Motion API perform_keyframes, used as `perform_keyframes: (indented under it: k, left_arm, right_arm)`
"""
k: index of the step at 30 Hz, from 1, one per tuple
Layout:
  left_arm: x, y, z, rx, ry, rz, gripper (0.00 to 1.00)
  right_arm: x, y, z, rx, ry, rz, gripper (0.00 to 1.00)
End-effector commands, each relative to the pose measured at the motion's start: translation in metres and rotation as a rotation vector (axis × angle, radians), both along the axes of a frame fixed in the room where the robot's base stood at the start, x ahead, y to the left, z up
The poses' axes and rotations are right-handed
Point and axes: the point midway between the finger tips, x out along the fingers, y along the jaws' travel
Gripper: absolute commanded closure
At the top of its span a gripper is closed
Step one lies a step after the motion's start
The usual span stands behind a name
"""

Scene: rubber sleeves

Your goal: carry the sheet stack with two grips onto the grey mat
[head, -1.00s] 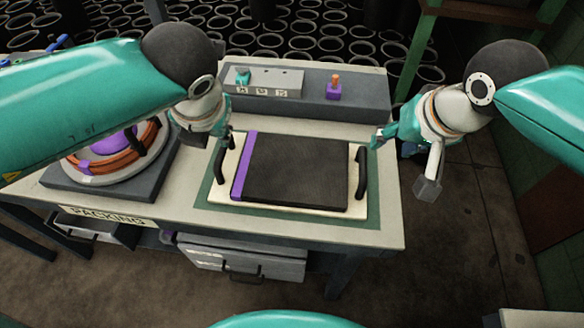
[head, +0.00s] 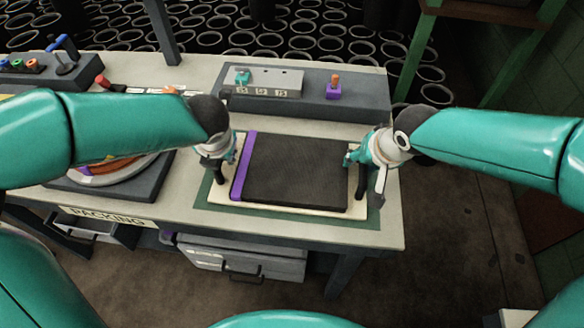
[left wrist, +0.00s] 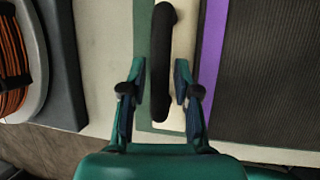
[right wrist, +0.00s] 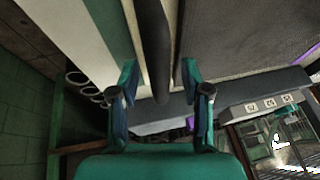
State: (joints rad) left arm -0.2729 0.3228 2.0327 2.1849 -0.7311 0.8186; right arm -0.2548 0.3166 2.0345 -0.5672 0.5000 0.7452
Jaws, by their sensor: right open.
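The sheet stack (head: 297,172) is dark grey with a purple strip (head: 243,165) along its left edge. It lies flat on a cream board (head: 290,208) with a black handle on each side. The board rests on a green-edged area of the table (head: 205,192). My left gripper (head: 226,168) is at the left handle; in the left wrist view its open fingers stand either side of that handle (left wrist: 163,60), without visible contact. My right gripper (head: 366,172) is at the right handle; in the right wrist view its open fingers flank that handle (right wrist: 155,45). I cannot clearly identify a grey mat.
A long grey block with a small panel and a purple-orange knob (head: 334,88) stands behind the stack. A reel on a dark base (head: 155,180) is at the left. A control box (head: 40,70) sits at the far left. The table's front edge is close to the board.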

Motion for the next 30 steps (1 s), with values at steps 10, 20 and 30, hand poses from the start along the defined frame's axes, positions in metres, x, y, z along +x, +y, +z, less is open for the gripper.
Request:
perform_keyframes:
  k: [10,20,30]
  left_arm:
    - [0.0005,0.0,-0.0006,0.0,-0.001,0.0,0.79]
    - [0.0006,-0.0004,-0.0003,0.0,-0.001,-0.001,1.0]
    - [0.0008,-0.0008,-0.0001,0.0,-0.002,-0.003,1.0]
  right_arm:
    - [0.0003,-0.0001,-0.0007,0.0,0.0,-0.001,0.62]
    - [0.0002,-0.0003,-0.0005,0.0,0.0,-0.001,1.0]
    - [0.0001,-0.0006,-0.0004,0.0,0.0,-0.002,1.0]
